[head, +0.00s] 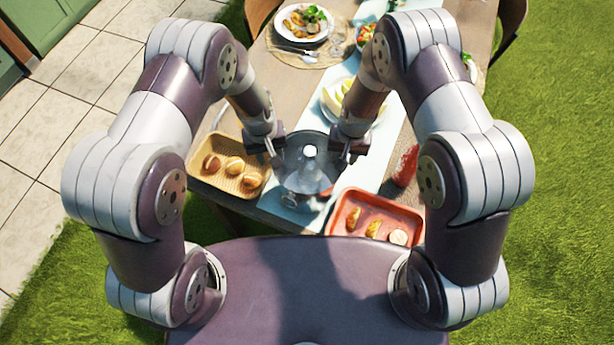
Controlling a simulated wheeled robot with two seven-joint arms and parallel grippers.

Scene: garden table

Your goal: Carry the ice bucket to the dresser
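The ice bucket (306,183) is a shiny round metal bucket with a pale bottle (310,151) standing in it. It is near the table's front edge, between my two grippers. My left gripper (273,150) is at the bucket's left rim and my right gripper (343,158) is at its right rim. Both seem to touch or nearly touch it. The fingertips are too small and dark to tell whether they are closed on it. A green cabinet (42,22), possibly the dresser, is partly in view at the top left; its top is only partly shown.
A tan tray of rolls (197,178) is left of the bucket; a red tray of pastries (340,226) is at front right. A red bottle (405,166) stands to the right. Plates of food fill the wooden table (262,75) beyond. Paving (75,85) lies left, grass right.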

